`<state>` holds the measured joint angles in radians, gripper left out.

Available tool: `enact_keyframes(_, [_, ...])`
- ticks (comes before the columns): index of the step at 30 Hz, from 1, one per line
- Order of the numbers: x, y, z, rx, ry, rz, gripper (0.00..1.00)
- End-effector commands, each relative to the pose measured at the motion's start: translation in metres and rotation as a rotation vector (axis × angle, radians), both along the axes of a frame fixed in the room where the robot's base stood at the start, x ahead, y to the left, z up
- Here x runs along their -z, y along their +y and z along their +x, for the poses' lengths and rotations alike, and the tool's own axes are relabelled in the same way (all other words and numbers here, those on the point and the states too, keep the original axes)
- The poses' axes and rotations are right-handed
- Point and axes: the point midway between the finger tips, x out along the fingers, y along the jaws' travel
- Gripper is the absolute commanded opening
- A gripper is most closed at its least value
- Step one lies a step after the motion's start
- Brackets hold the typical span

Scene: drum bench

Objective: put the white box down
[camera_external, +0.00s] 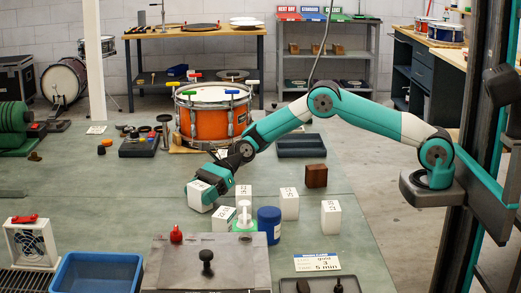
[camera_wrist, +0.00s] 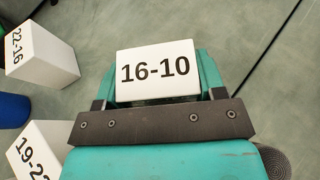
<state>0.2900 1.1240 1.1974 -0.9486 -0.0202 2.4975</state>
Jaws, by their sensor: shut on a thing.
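The white box (camera_wrist: 157,70) is marked 16-10 in the wrist view, where it sits between the two jaws. In the external view the box (camera_external: 200,196) is at the end of my arm, left of the other white boxes. My gripper (camera_external: 205,187) is shut on it. It is close to the green bench top (camera_external: 140,213), but I cannot tell whether the box touches it. The box's underside is hidden.
Several similar white boxes stand to the right, one marked 22-16 (camera_wrist: 42,55). A blue jar (camera_external: 269,225) and a grey panel with a black knob (camera_external: 207,262) are nearer. An orange drum (camera_external: 212,118) stands behind. The bench left of the box is clear.

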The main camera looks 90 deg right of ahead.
Motion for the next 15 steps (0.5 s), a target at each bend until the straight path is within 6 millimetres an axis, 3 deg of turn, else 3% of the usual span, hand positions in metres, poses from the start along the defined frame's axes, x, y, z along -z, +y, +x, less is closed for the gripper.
enact_keyframes(6, [0.0023, 0.0000, 0.0000, 0.000, 0.001, 0.001, 0.38])
enact_keyframes(7, [0.0029, 0.0000, 0.0000, 0.000, 0.001, 0.001, 0.66])
enact_keyframes(10, [0.0024, 0.0000, 0.0000, 0.000, 0.001, 0.001, 0.89])
enact_keyframes(15, [0.0023, 0.0000, 0.0000, 0.000, 0.001, 0.001, 0.89])
